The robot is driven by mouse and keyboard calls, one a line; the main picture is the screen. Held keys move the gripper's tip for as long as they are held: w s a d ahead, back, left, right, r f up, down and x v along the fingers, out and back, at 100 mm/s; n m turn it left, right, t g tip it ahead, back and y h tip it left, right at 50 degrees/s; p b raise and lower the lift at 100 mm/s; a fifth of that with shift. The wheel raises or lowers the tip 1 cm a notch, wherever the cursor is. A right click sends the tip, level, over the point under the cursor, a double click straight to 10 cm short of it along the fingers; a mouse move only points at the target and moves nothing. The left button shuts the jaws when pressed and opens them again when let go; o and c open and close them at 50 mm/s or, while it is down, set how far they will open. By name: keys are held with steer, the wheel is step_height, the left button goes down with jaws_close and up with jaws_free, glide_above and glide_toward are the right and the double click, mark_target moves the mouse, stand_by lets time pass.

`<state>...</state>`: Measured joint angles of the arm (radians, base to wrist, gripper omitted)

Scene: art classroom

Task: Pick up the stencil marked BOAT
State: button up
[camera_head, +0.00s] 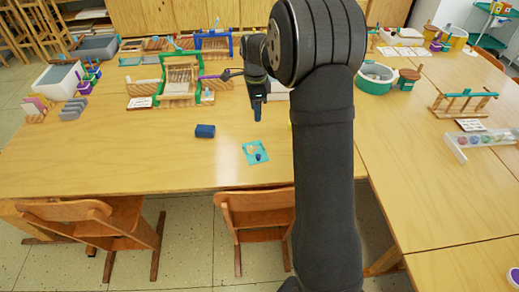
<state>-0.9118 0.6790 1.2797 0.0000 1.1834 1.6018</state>
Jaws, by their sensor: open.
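A flat teal stencil (247,147) lies on the wooden table near its front edge. It has a pale cut-out shape, and a dark blue spot shows on its lower right; I cannot tell whether that is an object or part of it. Any lettering is too small to read, so I cannot confirm BOAT. My gripper (257,118) points down above the table, behind the stencil in the picture and apart from it. It is open, with nothing seen between its fingers. My arm hides part of the table to the right.
A dark blue block (205,131) lies left of the stencil. A green-framed loom (181,83) and a blue-framed rack (213,43) stand farther back. A teal round tub (374,80) stands right of my arm. Chairs line the front edge; the table's front left is clear.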

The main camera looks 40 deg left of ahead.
step_height(320, 180, down, 4)
steer(key=s+d+n, duration=0.1)
steer(key=d+n, duration=0.1)
glide_above(258, 155)
steer(key=f, duration=1)
steer(key=shift+s+d+f, duration=0.1)
steer(key=shift+s+d, duration=0.1)
steer(key=shift+d, duration=0.15)
steer(key=shift+w+a+f, duration=0.1)
steer(key=shift+a+f, duration=0.05)
steer(key=shift+f, duration=1.45)
steer(key=shift+w+a+f, duration=0.1)
steer(key=shift+f, duration=1.5)
jaws_close()
